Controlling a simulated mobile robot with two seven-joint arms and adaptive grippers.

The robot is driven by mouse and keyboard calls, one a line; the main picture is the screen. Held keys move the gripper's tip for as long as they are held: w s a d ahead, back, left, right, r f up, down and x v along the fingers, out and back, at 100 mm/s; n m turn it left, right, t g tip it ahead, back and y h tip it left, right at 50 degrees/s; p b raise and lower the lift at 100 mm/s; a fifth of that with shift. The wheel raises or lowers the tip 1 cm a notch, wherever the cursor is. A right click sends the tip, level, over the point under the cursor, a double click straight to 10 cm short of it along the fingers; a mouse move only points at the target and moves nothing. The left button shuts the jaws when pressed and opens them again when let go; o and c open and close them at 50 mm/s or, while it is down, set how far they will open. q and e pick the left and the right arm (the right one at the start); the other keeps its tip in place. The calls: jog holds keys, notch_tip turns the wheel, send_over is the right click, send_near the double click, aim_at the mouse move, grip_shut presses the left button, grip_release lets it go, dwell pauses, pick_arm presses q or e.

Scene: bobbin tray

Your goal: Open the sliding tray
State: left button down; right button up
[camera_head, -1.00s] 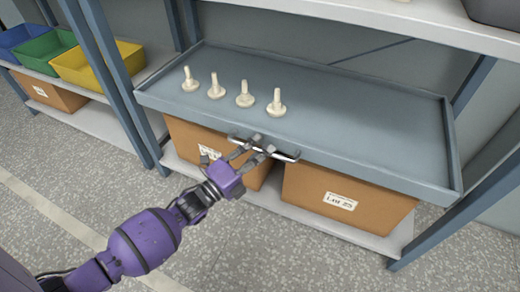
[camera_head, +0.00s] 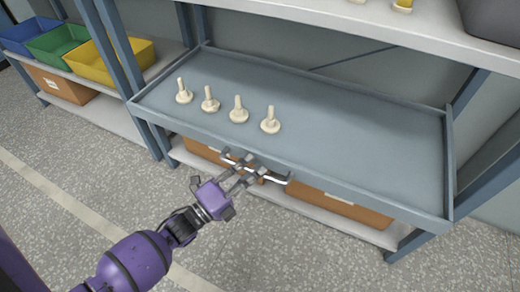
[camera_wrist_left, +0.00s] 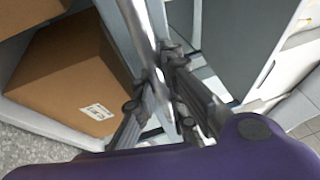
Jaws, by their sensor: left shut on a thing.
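The sliding tray (camera_head: 350,118) is a wide blue-grey tray with a low rim, standing out over the lower shelf in the head view. Several cream bobbins (camera_head: 239,110) stand upright in a row on its left part. A metal bar handle (camera_head: 275,178) is on its front edge. My left gripper (camera_head: 247,167) is shut on the handle. In the left wrist view the handle (camera_wrist_left: 150,45) runs between the fingers of my left gripper (camera_wrist_left: 165,90). My right gripper is not in view.
Cardboard boxes (camera_head: 340,203) sit on the lower shelf (camera_head: 300,210) under the tray. Blue, green and yellow bins (camera_head: 105,66) stand on a rack to the left. An upper shelf (camera_head: 400,32) hangs behind the tray. The speckled floor in front is clear.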

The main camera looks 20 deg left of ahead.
pick_arm(q)
jog(key=s+p, duration=0.4)
jog(key=s, duration=1.8)
jog(key=shift+s+a, duration=0.2)
jog(key=shift+a, duration=0.2)
jog(key=shift+f, duration=0.1)
jog(key=c, duration=1.8)
grip_release()
jog(key=shift+o, duration=0.2)
jog(key=v, duration=1.2)
